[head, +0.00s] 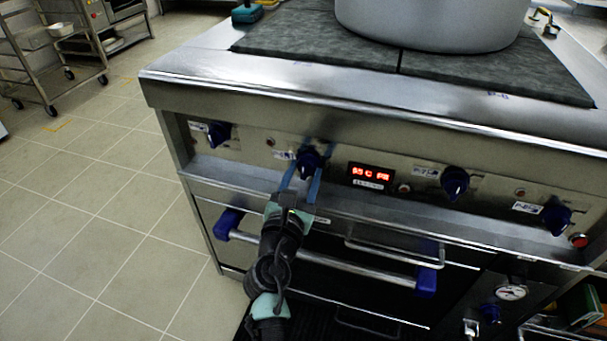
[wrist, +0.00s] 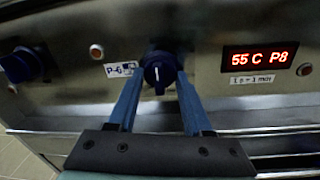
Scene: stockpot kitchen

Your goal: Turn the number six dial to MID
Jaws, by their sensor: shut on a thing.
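The number six dial (wrist: 158,70) is a dark blue knob beside a white label (wrist: 121,70) that reads P-6. It also shows on the stove's front panel in the head view (head: 308,158). A white pointer line on its face points about straight up in the wrist view. My gripper (wrist: 159,78) has one blue finger on each side of the dial, shut on it. In the head view my gripper (head: 306,171) reaches the dial from below and in front. No MID mark is readable in these views.
Another blue knob (head: 218,134) is to the left, and two more (head: 455,182) (head: 556,215) are to the right. A red display (wrist: 260,58) reads 55 C P8. An oven handle (head: 330,258) runs below the panel. A large pot (head: 430,22) stands on top.

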